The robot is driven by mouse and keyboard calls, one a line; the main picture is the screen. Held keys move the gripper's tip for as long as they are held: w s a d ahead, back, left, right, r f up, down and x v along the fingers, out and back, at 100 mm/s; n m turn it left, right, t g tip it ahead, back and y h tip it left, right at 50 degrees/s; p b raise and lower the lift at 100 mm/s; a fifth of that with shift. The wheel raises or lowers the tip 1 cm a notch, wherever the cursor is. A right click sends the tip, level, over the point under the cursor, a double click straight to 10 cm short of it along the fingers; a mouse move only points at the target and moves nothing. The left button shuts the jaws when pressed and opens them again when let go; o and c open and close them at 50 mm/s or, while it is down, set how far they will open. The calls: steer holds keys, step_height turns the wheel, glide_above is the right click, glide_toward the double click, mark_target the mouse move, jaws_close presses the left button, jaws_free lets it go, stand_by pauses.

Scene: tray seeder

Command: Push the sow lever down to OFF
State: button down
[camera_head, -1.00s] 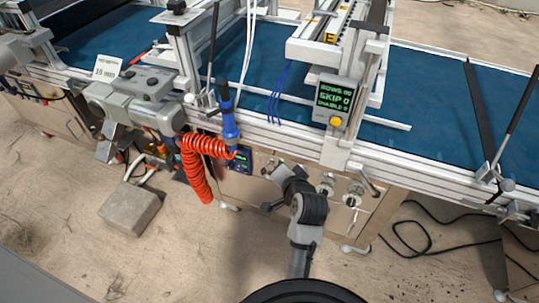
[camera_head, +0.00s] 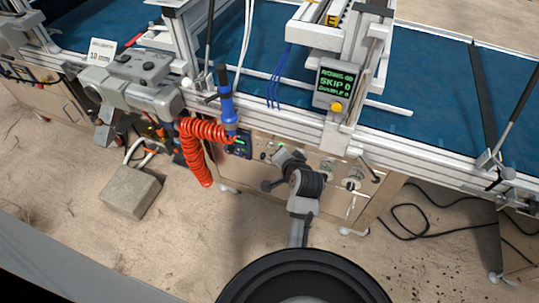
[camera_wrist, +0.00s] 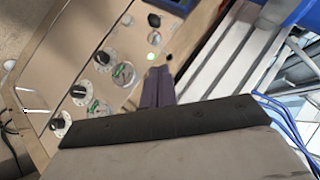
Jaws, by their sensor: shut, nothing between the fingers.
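My gripper (camera_head: 279,153) is at the front control panel (camera_head: 312,157) of the seeder, with its body covering part of the panel. In the wrist view its dark fingers (camera_wrist: 158,84) are shut together, with nothing between them. They point at the panel (camera_wrist: 60,72) near a pale round button (camera_wrist: 153,57) and a small black part (camera_wrist: 168,57). This black part may be the sow lever's tip, but I cannot tell. No ON or OFF marking is readable. Whether the fingers touch anything is unclear.
Black knobs (camera_wrist: 103,57) and round gauges line the panel. A coiled orange hose (camera_head: 197,150) hangs left of my gripper. A display (camera_head: 337,86) stands above. A concrete block (camera_head: 131,191) and black cables (camera_head: 430,218) lie on the floor, which is clear in front.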

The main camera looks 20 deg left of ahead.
mark_target(266, 152)
steer(key=w+a+f+p, duration=0.1)
steer(key=w+a+f, duration=0.2)
steer(key=a+f, duration=0.2)
steer(key=shift+f, duration=0.4)
steer(key=shift+f, duration=0.15)
steer(key=shift+s+a+f+t+b, duration=0.15)
steer(key=shift+t+b, duration=0.15)
steer(key=shift+b, duration=0.35)
